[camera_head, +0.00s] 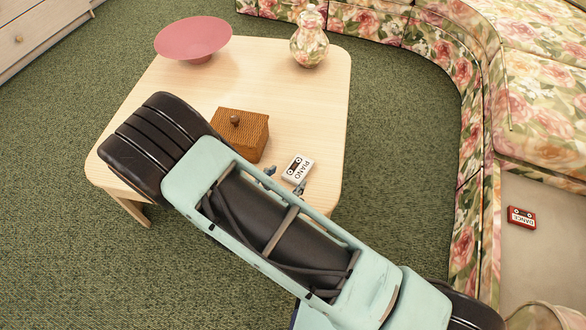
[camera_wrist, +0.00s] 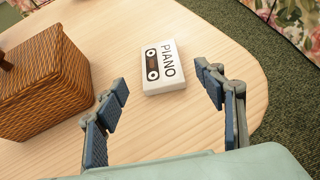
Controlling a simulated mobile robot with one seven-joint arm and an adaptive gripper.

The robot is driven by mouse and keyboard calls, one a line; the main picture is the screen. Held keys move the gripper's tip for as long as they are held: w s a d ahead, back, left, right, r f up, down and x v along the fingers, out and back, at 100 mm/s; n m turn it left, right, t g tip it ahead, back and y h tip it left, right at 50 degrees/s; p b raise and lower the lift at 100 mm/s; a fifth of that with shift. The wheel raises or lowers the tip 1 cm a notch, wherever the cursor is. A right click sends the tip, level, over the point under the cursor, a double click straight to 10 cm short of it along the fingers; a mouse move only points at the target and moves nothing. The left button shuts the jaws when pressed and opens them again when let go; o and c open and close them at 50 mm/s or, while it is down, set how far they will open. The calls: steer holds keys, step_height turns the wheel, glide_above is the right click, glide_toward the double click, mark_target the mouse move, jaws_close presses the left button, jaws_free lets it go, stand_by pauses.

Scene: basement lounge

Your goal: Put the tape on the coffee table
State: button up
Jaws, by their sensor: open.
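A white cassette tape (camera_head: 298,169) marked "PIANO" lies flat on the light wooden coffee table (camera_head: 335,75), near its front right corner. In the wrist view the tape (camera_wrist: 164,67) lies beyond and between my fingertips, touching neither. My gripper (camera_wrist: 162,85) is open and empty, with blue-grey finger pads on both sides. In the head view only the tips of my gripper (camera_head: 284,180) show beside the tape; my arm hides the rest. A red tape (camera_head: 521,217) marked "DANCE" lies on a beige surface at the far right, beside the sofa.
A brown wicker box (camera_head: 240,135) with a knob stands left of the white tape. A pink bowl (camera_head: 193,38) and a floral vase (camera_head: 309,40) stand at the table's back. A floral sofa (camera_head: 470,130) curves along the right.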

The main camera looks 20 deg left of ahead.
steer(key=p+v, duration=0.1)
steer(key=v, duration=0.4)
stand_by(0.4)
